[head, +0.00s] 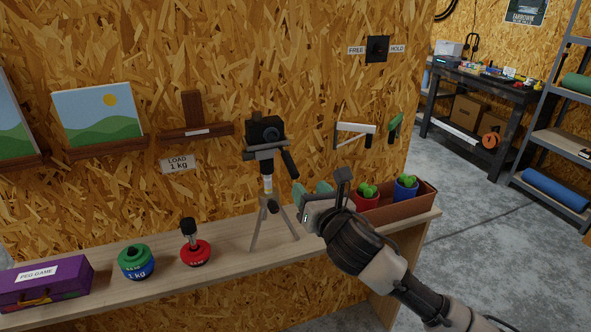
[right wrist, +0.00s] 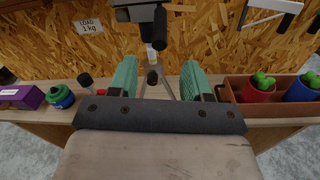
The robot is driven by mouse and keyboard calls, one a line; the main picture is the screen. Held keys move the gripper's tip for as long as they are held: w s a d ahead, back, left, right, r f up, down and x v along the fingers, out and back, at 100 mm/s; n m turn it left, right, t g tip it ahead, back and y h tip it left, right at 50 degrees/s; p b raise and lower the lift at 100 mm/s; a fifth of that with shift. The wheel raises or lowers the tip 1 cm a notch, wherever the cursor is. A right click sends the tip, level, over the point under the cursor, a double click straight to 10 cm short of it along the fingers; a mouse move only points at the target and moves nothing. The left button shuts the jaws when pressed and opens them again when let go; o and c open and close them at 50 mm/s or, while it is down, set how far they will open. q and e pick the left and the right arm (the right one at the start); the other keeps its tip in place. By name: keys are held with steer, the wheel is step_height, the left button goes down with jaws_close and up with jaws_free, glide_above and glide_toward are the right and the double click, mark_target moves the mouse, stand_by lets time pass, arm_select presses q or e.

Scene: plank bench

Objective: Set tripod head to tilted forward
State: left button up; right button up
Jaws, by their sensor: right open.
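The tripod (head: 268,208) stands upright on the plank bench with a black camera (head: 265,132) on its head (head: 262,153). The head looks about level, and its dark handle (head: 289,164) slants down to the right. In the right wrist view the handle (right wrist: 160,27) hangs above and beyond my fingers. My right gripper (head: 311,192) is open and empty, just right of the tripod and below the handle, apart from it. Its two green fingers frame the tripod's legs (right wrist: 165,88) in the right wrist view. My left gripper is not in view.
On the bench (head: 222,250) stand a purple box (head: 45,282), a green-blue weight (head: 136,262), a red-based object (head: 195,253) and a brown planter (head: 412,203) with potted cacti. A board wall (head: 330,60) with shelves rises close behind the tripod.

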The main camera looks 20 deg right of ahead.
mark_target(298, 176)
steer(key=w, duration=0.3)
steer(key=w+p, duration=0.1)
steer(key=w, duration=0.2)
steer(key=w+a+p, duration=0.1)
steer(key=w, duration=0.3)
steer(key=shift+f, duration=0.1)
jaws_close()
